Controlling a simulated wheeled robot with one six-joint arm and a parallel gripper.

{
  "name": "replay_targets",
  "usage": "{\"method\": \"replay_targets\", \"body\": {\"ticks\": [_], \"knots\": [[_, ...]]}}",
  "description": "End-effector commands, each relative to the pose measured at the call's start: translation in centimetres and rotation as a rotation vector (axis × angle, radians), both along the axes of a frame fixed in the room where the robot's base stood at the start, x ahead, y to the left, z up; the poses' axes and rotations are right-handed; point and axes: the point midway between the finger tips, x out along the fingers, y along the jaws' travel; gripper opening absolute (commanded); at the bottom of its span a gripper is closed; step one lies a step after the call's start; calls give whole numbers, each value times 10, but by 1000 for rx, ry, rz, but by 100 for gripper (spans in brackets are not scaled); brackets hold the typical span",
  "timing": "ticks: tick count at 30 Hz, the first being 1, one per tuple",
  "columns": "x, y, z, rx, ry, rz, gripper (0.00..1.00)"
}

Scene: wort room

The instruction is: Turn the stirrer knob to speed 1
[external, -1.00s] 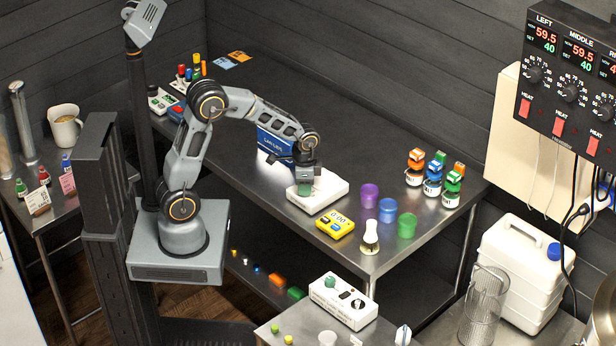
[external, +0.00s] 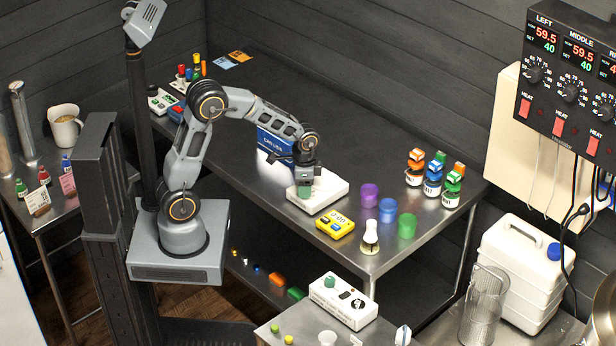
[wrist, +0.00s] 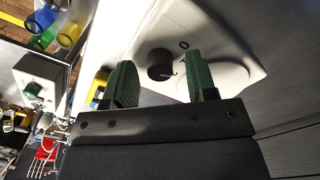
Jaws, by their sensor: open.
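The stirrer (external: 334,187) is a low white unit on the steel bench in the external view. Its white top (wrist: 215,40) fills the upper right of the wrist view. The black stirrer knob (wrist: 160,63) stands on it, with a "0" printed beside it. I cannot read clearly which mark the knob points to. My gripper (external: 305,192) points down over the stirrer's left part and hides the knob in the external view. In the wrist view its green fingers (wrist: 160,72) are open, with the knob showing in the gap between them. I cannot tell whether they touch it.
A yellow timer (external: 335,223) and a white-topped bottle (external: 370,237) stand in front of the stirrer. Purple (external: 369,195), blue (external: 387,210) and green (external: 407,225) cups stand to its right. A blue box (external: 275,148) is close behind my forearm.

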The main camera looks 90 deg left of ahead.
Motion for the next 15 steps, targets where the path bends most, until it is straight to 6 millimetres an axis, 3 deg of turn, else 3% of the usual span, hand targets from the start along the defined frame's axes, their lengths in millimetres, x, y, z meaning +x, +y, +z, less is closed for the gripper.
{"method": "replay_targets", "body": {"ticks": [7,15], "knots": [[1,0,15,1,-3,0,52],[1,0,69,2,-5,0,52]]}}
